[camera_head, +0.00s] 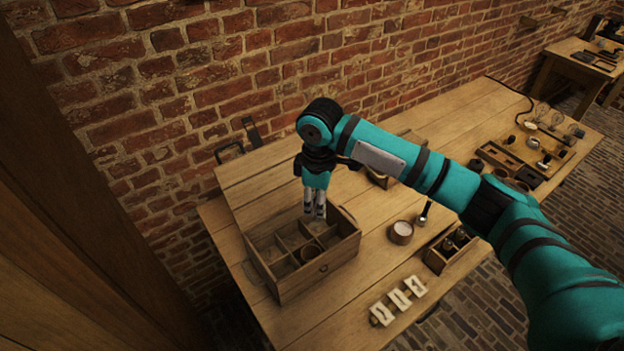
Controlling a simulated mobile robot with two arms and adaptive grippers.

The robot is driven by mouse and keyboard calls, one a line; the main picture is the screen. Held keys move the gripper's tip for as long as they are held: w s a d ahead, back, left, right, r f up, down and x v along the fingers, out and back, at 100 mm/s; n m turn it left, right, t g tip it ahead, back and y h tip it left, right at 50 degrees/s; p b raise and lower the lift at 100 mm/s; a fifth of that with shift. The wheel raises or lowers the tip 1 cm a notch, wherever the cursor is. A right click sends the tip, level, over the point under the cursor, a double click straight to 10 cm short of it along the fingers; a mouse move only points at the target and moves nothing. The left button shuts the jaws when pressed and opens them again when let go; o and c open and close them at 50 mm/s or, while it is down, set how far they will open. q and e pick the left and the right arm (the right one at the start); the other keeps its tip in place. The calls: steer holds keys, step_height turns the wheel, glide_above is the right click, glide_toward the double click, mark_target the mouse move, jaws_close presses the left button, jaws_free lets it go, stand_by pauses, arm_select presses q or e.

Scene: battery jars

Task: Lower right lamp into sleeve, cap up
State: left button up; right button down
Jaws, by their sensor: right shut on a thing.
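My right gripper (315,212) points straight down over the far right part of a wooden box (320,268) with divided compartments. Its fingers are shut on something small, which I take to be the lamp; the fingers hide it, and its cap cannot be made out. The fingertips are at about the height of the box's back rim; I cannot tell how deep the held thing reaches. A round brown cup-like piece (310,254) stands in a front compartment; I cannot tell whether it is the sleeve. My left gripper is not in view.
Right of the box stand a round pot (401,232) and a small wooden crate (450,247) with dark round things. White cards (398,300) lie at the front edge. A tray of parts (530,150) is at the far right.

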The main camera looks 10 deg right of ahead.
mark_target(311, 223)
steer(key=shift+w+a+r+n, duration=0.4)
steer(key=shift+w+n, duration=0.05)
steer(key=shift+n, duration=0.05)
steer(key=shift+w+a+n+p, duration=0.15)
steer(key=shift+w+n+p, duration=0.1)
steer(key=shift+n+p, duration=0.1)
steer(key=shift+w+a+f, duration=0.1)
steer(key=shift+w+f, duration=0.05)
steer(key=shift+f, duration=0.6)
step_height(311, 223, down, 9)
steer(key=b, duration=0.9)
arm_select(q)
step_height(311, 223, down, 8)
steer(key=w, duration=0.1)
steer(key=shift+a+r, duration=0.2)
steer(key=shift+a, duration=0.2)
arm_select(e)
steer(key=shift+r, duration=0.1)
arm_select(q)
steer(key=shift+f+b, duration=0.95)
steer(key=shift+b, duration=0.05)
arm_select(e)
step_height(311, 223, down, 7)
